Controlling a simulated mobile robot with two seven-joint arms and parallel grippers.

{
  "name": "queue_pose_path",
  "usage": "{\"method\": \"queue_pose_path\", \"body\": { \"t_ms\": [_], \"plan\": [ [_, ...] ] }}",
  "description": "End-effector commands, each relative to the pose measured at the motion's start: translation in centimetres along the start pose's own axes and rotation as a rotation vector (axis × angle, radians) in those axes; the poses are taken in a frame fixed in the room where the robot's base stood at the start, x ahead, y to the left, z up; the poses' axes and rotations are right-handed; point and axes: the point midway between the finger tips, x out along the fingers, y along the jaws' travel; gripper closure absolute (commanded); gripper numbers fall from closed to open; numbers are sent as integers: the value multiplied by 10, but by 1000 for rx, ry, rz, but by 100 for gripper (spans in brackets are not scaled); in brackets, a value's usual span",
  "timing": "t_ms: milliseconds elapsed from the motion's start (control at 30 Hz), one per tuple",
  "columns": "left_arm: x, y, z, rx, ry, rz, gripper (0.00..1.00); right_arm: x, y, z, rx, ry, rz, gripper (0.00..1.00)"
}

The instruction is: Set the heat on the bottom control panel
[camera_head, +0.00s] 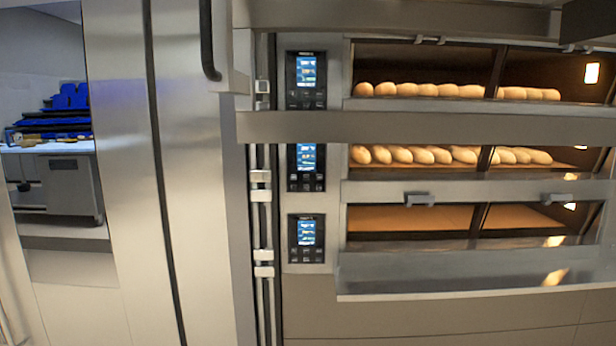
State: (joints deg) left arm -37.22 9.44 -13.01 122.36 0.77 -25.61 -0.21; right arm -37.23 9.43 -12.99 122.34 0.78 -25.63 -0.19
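The bottom control panel (306,238) is a small black unit with a lit blue screen and a few buttons below it. It is set in the steel oven front, left of the lowest oven deck. The middle panel (306,167) is above it, its top edge hidden behind a steel ledge. The top panel (306,80) is above that. The screen text is too small to read. Neither of my grippers is in the head view.
The lowest deck (410,218) looks empty; the top (450,90) and middle (450,155) decks hold rows of bread loaves. Steel ledges (400,127) jut out in front of the decks. A tall steel door (195,200) stands left; a worktable (62,180) is farther back.

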Motion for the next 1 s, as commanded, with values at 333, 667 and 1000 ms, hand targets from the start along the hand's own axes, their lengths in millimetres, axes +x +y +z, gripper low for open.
{"method": "queue_pose_path", "body": {
  "t_ms": [333,667,1000],
  "plan": [
    [0,0,0,0,0,0,50,0,0,0,0,0,0,50],
    [0,0,0,0,0,0,50,0,0,0,0,1,0,50],
    [0,0,0,0,0,0,67,0,0,0,0,1,0,50]
  ]
}}
